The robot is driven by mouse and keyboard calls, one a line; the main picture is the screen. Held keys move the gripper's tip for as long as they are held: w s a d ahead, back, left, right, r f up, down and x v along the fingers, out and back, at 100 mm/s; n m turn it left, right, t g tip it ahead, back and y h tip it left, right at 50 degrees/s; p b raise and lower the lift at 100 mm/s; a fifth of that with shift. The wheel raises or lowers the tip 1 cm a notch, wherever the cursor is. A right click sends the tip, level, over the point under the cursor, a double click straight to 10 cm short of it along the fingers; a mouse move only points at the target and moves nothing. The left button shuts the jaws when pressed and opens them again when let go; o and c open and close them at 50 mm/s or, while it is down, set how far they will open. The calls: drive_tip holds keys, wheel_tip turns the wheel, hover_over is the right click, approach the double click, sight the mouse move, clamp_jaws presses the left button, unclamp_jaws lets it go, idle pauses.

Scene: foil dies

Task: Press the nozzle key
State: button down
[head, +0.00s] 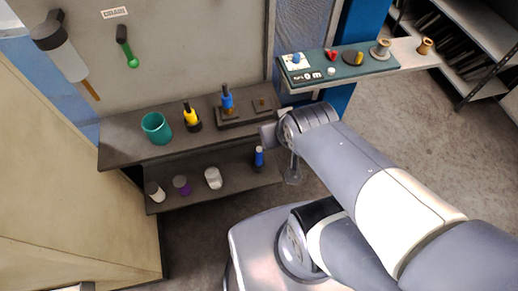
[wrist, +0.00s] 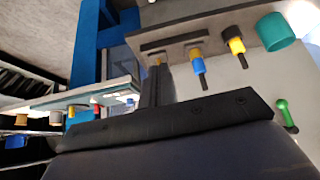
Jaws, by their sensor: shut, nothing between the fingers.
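I cannot tell for certain which part is the nozzle key. A teal board (head: 340,67) at upper right in the head view carries a white card with a blue piece (head: 296,59), a red piece (head: 331,55), a round dark-and-yellow piece (head: 353,58) and small white marks or buttons (head: 308,76), too small to read. My gripper (wrist: 156,68) is shut and empty in the wrist view, its fingers pointing towards the dark shelf. In the head view my gripper (head: 266,134) is partly hidden by my wrist, below and left of the board, apart from it.
The dark shelf (head: 150,157) holds a teal cup (head: 156,128), a yellow bottle (head: 192,117) and a blue bottle (head: 227,99). A lower shelf (head: 225,188) holds several small containers. The floor at right is clear.

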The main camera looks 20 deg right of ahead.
idle(0.3)
drive_tip(key=w+f+b, duration=0.3)
drive_tip(key=f+b, duration=0.4)
drive_tip(key=f, duration=0.2)
drive_tip(key=w+f+t+b, duration=0.1)
drive_tip(key=w+f+b, duration=0.3)
drive_tip(key=f+b, duration=0.4)
drive_tip(key=w+f+t+b, duration=0.1)
drive_tip(key=w+f+b, duration=0.3)
drive_tip(key=f+b, duration=0.4)
wheel_tip(320, 180, down, 3)
drive_tip(key=shift+d+f+m, duration=0.1)
drive_tip(key=shift+d+m, duration=0.2)
drive_tip(key=shift+d, duration=0.1)
drive_tip(key=b, duration=0.3)
hover_over(260, 149)
drive_tip(key=s, duration=0.2)
wheel_tip(260, 149, down, 7)
drive_tip(key=shift+w+a+f+b, duration=0.1)
drive_tip(key=shift+f+b, duration=0.2)
drive_tip(key=shift+f, duration=0.7)
drive_tip(key=shift+w+a+f+b, duration=0.1)
drive_tip(key=shift+f+b, duration=0.15)
drive_tip(key=shift+f, duration=0.7)
